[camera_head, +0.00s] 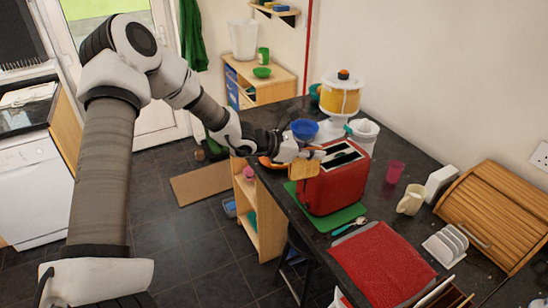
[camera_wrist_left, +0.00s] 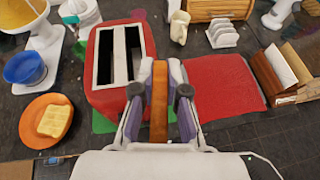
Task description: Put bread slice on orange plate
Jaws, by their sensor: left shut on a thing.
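My left gripper (camera_head: 308,154) is shut on a bread slice (camera_head: 304,170), held upright at the left side of the red toaster (camera_head: 336,180). In the left wrist view this slice (camera_wrist_left: 159,100) shows edge-on as a brown strip between the fingers, in front of the toaster. The orange plate (camera_wrist_left: 47,135) lies left of the toaster in that view, with another bread slice (camera_wrist_left: 54,121) flat on it. In the head view the orange plate (camera_head: 266,163) is mostly hidden behind my left gripper. My right gripper is not in view.
The toaster stands on a green mat (camera_head: 340,220). A blue bowl (camera_wrist_left: 25,68) is beyond the plate. A red mat (camera_head: 384,266), a white toast rack (camera_head: 446,244), a mug (camera_head: 411,200) and a wooden bread bin (camera_head: 496,214) are on the dark counter.

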